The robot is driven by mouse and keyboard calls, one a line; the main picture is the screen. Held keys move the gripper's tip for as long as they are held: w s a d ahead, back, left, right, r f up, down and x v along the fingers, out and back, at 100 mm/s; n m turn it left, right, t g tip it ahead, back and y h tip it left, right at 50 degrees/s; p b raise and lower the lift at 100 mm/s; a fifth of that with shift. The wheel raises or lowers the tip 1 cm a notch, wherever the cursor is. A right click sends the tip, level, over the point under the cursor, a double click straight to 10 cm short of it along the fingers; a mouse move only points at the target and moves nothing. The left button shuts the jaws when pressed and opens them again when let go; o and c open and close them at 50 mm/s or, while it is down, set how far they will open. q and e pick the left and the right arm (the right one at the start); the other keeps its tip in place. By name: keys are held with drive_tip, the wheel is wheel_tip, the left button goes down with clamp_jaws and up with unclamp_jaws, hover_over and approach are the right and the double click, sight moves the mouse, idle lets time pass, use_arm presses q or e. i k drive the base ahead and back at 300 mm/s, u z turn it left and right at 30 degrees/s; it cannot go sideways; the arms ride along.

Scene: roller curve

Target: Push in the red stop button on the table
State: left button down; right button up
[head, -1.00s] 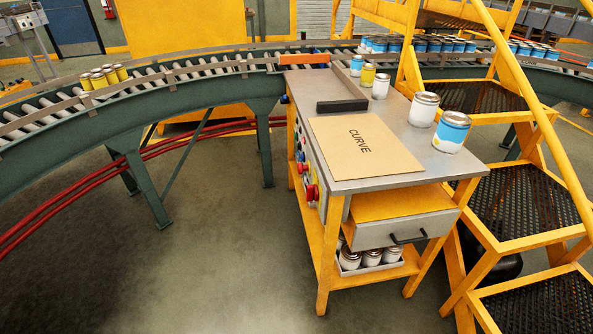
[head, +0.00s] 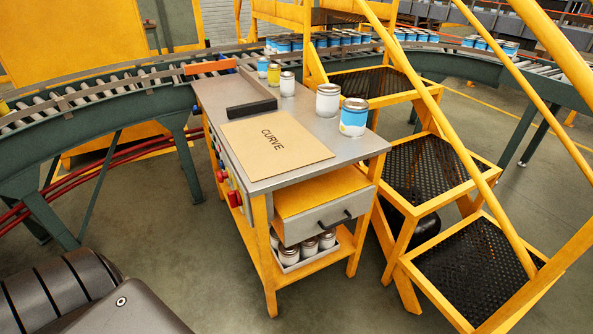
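The table (head: 300,168) is a yellow-framed workbench with a grey metal top, in the middle of the head view. On its left side panel are red controls. The larger red one (head: 234,199) sits low near the front corner, and a smaller red one (head: 221,176) sits just behind it. I see the panel at a steep angle, so I cannot tell for sure which is the stop button. A dark part of my own body fills the lower left corner. Neither of my grippers is in view.
A brown board marked CURVE (head: 275,145) lies on the table, with several cans (head: 327,100) along its right edge. The drawer (head: 325,208) sticks out at the front. Yellow steps (head: 440,165) stand close on the right. The roller conveyor (head: 100,105) curves behind. Floor is clear at front left.

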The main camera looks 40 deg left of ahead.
sight(221, 175)
drive_tip(key=z, duration=1.15)
drive_tip(key=k, duration=1.15)
drive_tip(key=u, duration=1.35)
drive_tip(key=i, duration=0.5)
